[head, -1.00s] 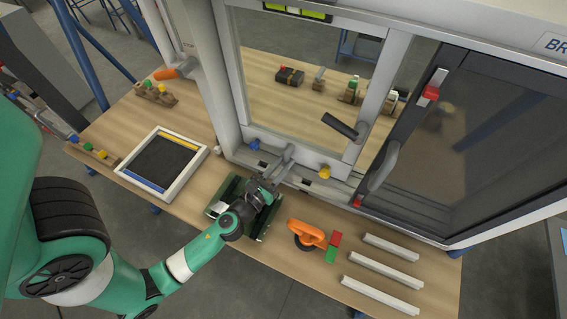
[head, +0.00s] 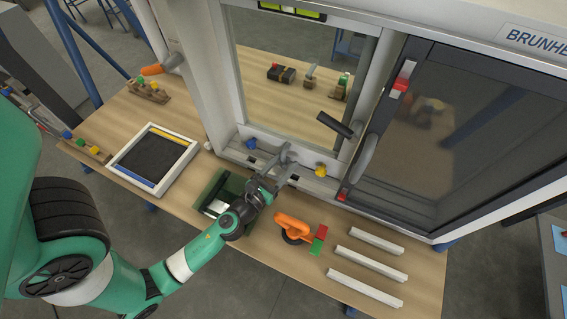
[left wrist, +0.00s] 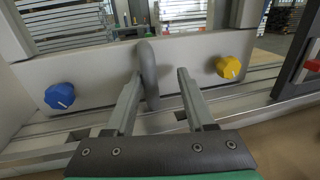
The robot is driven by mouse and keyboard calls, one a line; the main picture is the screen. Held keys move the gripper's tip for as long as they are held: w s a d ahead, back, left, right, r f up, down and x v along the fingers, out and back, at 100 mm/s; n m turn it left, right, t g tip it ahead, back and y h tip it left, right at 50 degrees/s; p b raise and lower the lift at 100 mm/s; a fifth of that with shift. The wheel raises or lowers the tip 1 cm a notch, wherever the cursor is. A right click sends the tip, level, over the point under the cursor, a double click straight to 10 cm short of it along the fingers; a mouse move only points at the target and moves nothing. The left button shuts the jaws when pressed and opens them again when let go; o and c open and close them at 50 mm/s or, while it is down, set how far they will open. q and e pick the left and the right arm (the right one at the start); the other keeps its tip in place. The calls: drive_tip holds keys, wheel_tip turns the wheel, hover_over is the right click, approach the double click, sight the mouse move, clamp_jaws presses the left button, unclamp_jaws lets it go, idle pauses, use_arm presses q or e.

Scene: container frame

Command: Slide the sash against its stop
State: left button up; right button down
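The white-framed glass sash (head: 363,105) stands upright in the frame left of a dark sash (head: 388,108), with only a narrow gap showing between them in the head view. A grey curved pull (left wrist: 148,75) stands out from the low white panel, between a blue knob (left wrist: 59,96) and a yellow knob (left wrist: 229,67). My left gripper (left wrist: 159,78) is open with the pull between its fingers. The pull lies close to the left finger, with space toward the right finger; contact is unclear. The left gripper (head: 282,170) is low at the sash in the head view. My right gripper is not in view.
A green tray (head: 207,192) lies beneath my left wrist. An orange tool (head: 293,226) and white bars (head: 376,240) lie on the bench to its right. A framed dark tray (head: 190,140) lies left.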

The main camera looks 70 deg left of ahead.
use_arm(q)
drive_tip(key=b+v, duration=0.3)
drive_tip(key=v, duration=0.7)
drive_tip(key=shift+s+d+f, duration=0.1)
drive_tip(key=shift+d+f, duration=0.05)
drive_tip(key=shift+d, duration=0.15)
drive_tip(key=shift+s+d, duration=0.25)
drive_tip(key=shift+s, duration=0.35)
